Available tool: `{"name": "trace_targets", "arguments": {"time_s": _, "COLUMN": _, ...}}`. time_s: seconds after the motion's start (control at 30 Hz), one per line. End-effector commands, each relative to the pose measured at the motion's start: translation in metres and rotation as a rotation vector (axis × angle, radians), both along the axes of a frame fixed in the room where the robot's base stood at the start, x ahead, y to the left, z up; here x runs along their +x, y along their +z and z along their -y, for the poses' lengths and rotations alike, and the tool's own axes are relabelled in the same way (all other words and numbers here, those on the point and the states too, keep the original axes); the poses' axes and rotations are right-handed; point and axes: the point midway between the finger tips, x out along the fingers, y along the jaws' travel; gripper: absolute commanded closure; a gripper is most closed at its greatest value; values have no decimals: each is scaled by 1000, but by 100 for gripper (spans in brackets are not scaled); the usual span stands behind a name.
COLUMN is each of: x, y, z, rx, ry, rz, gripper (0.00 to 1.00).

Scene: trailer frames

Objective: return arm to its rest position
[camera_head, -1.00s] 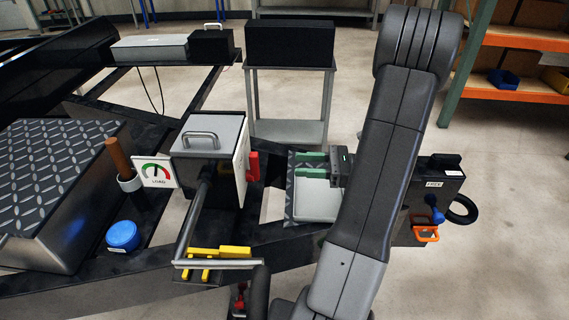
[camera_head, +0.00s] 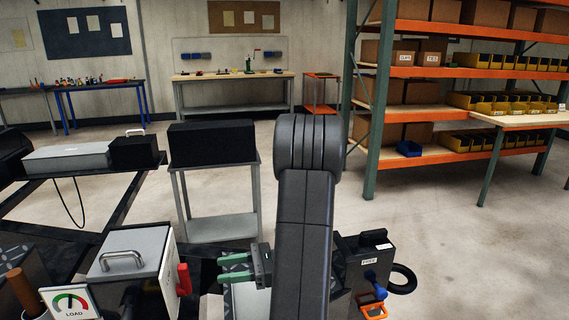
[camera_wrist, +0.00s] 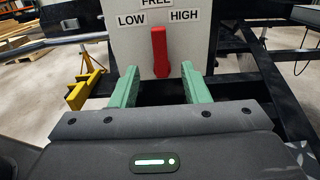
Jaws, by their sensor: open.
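My gripper (camera_head: 237,268) has green fingers and shows left of my dark arm link in the head view. In the wrist view my gripper (camera_wrist: 158,88) is open, its two green fingers apart with nothing between them. Beyond the fingertips stands a grey panel (camera_wrist: 130,44) marked LOW, FREE and HIGH, with a red lever (camera_wrist: 160,52) pointing up between the labels. The red lever also shows in the head view (camera_head: 184,280), on the right side of a grey box (camera_head: 124,262), left of my gripper. I cannot tell whether the fingertips touch the panel.
A box marked FREE (camera_head: 364,268), with a blue knob and orange handle, stands right of my arm. A LOAD gauge (camera_head: 70,302) is at the lower left. A cart with a black box (camera_head: 212,143) stands behind. Shelving (camera_head: 450,72) is at the right; open floor lies between.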

Motion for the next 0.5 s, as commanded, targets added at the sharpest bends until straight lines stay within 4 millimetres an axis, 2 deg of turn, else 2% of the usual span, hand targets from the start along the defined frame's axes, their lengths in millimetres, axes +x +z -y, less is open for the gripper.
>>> {"name": "trace_targets", "arguments": {"time_s": 0.3, "x": -15, "y": 0, "z": -59, "rx": 0, "ry": 4, "rz": -1, "gripper": 58}}
{"name": "trace_targets", "arguments": {"time_s": 0.5, "x": -21, "y": 0, "z": -85, "rx": 0, "ry": 2, "rz": 0, "gripper": 58}}
